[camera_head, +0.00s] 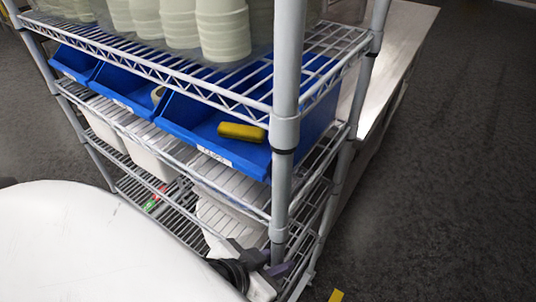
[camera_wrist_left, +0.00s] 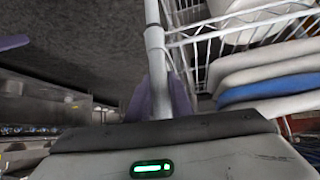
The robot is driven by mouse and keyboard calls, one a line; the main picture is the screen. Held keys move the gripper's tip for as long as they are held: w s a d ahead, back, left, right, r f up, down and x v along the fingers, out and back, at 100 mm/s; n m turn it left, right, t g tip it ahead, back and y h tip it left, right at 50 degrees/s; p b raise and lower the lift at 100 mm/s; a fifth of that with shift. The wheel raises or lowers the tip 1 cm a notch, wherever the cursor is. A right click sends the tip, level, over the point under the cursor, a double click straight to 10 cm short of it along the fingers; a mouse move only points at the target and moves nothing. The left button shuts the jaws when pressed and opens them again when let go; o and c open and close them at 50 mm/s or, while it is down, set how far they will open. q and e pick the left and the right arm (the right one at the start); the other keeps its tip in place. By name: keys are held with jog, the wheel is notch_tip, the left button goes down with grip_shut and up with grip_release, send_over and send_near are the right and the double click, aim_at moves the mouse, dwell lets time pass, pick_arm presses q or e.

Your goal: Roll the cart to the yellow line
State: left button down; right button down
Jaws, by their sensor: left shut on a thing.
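The cart is a grey wire shelf rack (camera_head: 285,90) with several tiers, filling the middle of the head view. My left gripper (camera_head: 279,266) is low at its near corner post, at the bottom of the head view. In the left wrist view the purple fingers (camera_wrist_left: 168,97) are shut on the upright grey post (camera_wrist_left: 155,45). A small piece of the yellow line (camera_head: 336,296) shows on the floor at the bottom edge, just right of the cart's near corner. The cart's wheels are out of view. My right gripper is not in view.
The cart carries pale stacked cups (camera_head: 222,30), blue bins (camera_head: 190,115) with a yellow item (camera_head: 241,132), and white containers lower down. A long light bench (camera_head: 395,50) stands close behind it. Dark floor (camera_head: 450,190) lies open to the right.

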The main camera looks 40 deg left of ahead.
pick_arm(q)
jog(key=shift+d, duration=0.45)
jog(key=c, duration=1.5)
grip_release()
